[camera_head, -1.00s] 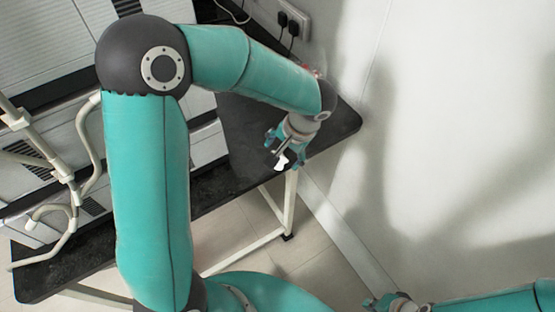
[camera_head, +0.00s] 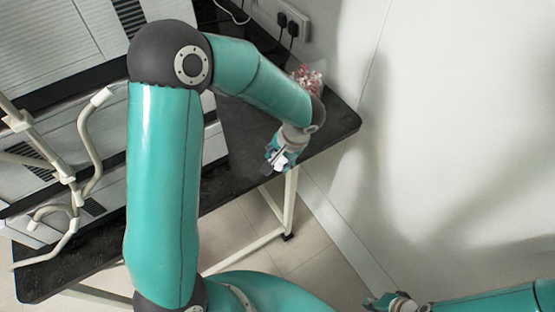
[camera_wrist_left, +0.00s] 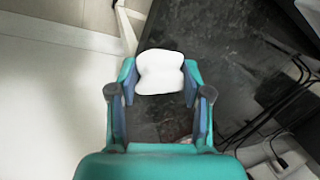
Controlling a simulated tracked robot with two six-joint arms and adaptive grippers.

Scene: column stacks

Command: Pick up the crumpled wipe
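The crumpled wipe (camera_head: 281,159) is a small white lump near the front right corner of the dark table. In the left wrist view the wipe (camera_wrist_left: 160,72) sits between my left fingertips, which touch or nearly touch its two sides. My left gripper (camera_head: 280,160) has its fingers drawn in around it, and it also shows in the left wrist view (camera_wrist_left: 160,82). Whether the wipe rests on the table or is just above it I cannot tell. My right gripper (camera_head: 384,303) is at the bottom edge of the head view, its fingers too small and cropped to read.
The dark table (camera_head: 335,125) meets a pale wall on the right. A red and white cluster (camera_head: 307,78) stands behind my left forearm. Pale panelled units (camera_head: 60,50) and a cream tube frame (camera_head: 68,180) are at the left. Plugs and cables (camera_head: 290,25) are at the back.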

